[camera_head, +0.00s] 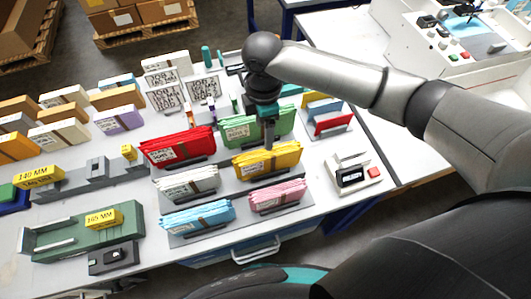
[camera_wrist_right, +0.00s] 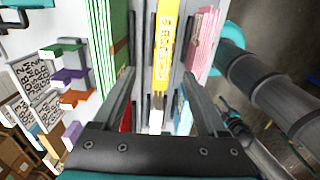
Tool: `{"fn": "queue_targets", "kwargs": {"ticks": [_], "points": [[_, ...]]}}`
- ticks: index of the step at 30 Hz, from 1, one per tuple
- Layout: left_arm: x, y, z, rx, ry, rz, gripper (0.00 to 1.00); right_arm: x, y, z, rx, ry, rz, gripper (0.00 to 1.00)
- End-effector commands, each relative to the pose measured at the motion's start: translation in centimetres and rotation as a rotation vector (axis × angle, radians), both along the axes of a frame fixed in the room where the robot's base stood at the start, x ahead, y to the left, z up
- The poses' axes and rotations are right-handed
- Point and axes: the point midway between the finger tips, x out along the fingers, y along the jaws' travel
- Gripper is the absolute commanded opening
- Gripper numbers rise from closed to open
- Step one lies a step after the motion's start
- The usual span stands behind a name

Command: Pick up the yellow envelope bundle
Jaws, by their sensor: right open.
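The yellow envelope bundle (camera_head: 270,161) stands on edge in a holder at the middle right of the table, with a brown band around it. My right gripper (camera_head: 268,140) is directly above it, pointing down. In the right wrist view the yellow bundle (camera_wrist_right: 165,50) lies between the two open fingers of the right gripper (camera_wrist_right: 163,85), with a gap on each side. Whether the fingertips reach below its top edge cannot be told. My left gripper is not in view.
A green bundle (camera_head: 250,127) stands behind the yellow one, a pink bundle (camera_head: 277,196) in front, a red bundle (camera_head: 178,147) and a white bundle (camera_head: 188,183) to the left. A scale-like device (camera_head: 352,175) sits to the right.

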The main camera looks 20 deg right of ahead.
Motion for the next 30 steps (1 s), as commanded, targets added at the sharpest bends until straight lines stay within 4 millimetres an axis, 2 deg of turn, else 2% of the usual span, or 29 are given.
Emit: {"fn": "queue_targets", "kwargs": {"ticks": [3, 9, 18, 24, 30], "points": [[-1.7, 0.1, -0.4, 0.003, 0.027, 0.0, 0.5, -0.2, 0.0, -2.9, -0.002, 0.005, -0.001, 0.75], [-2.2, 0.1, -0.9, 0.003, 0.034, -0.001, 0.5, -0.1, 0.0, -6.6, 0.0, 0.002, 0.0, 0.75], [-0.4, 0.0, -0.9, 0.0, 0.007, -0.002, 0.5, -0.2, -0.3, -8.9, -0.001, 0.001, 0.0, 0.75], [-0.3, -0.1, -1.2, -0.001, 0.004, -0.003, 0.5, -0.3, -0.8, -11.9, 0.001, 0.001, 0.0, 0.75], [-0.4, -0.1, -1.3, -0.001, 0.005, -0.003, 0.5, -0.3, -0.8, -13.1, 0.001, 0.0, 0.001, 0.75]]}}
